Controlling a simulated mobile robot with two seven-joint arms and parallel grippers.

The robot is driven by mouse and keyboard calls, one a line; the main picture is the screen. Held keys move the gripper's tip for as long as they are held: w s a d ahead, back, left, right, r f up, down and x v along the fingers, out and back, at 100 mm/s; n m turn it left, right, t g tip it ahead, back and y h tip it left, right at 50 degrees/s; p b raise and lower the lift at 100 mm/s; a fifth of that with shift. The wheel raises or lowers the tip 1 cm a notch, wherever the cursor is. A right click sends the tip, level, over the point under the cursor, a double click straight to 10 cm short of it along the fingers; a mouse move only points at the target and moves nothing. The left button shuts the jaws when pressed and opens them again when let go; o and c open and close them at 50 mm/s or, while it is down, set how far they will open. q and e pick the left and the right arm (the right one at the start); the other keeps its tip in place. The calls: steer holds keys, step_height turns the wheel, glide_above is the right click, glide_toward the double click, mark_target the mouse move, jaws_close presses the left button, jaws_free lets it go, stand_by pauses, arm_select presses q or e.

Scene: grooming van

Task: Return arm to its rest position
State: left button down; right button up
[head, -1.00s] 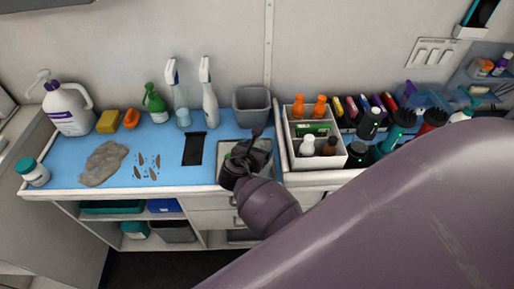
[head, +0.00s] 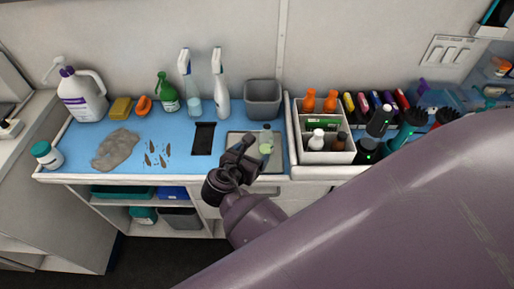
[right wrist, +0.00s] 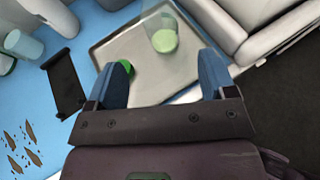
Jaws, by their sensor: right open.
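My right gripper (head: 240,152) is open and empty, over the front edge of the blue counter by a metal tray (head: 272,164). In the right wrist view, its two blue fingers stand apart (right wrist: 167,76), with nothing between them. Beyond the fingers, the tray (right wrist: 112,48) holds a clear container with pale green liquid (right wrist: 164,40). A small green round thing (right wrist: 127,68) shows partly behind the left finger. The container also shows in the head view (head: 266,146). My right arm covers the lower right of the head view. My left gripper is out of view.
A black flat pad (head: 203,139), a grey cloth (head: 116,150) and brown marks lie left of the tray. Two spray bottles and a grey bin (head: 263,99) stand behind. A divided white caddy (head: 297,140) holds bottles at right. Open floor lies in front.

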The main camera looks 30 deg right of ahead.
steer(key=shift+s+a+r, duration=0.15)
steer(key=shift+s+a, duration=0.1)
steer(key=shift+a, duration=0.1)
stand_by(0.3)
steer(key=s+d+f+m+g+y, duration=0.25)
steer(key=s+d+m+y, duration=0.3)
steer(key=s+m, duration=0.65)
steer(key=s+r+m+y, duration=0.5)
steer(key=s+m, duration=0.5)
steer(key=m, duration=0.2)
steer(key=w+f+t, duration=0.7)
steer(key=w+f, duration=0.1)
steer(key=f, duration=0.2)
steer(key=shift+a+f+n+y, duration=0.15)
steer(key=shift+a+n+y, duration=0.15)
steer(key=shift+n+y, duration=0.1)
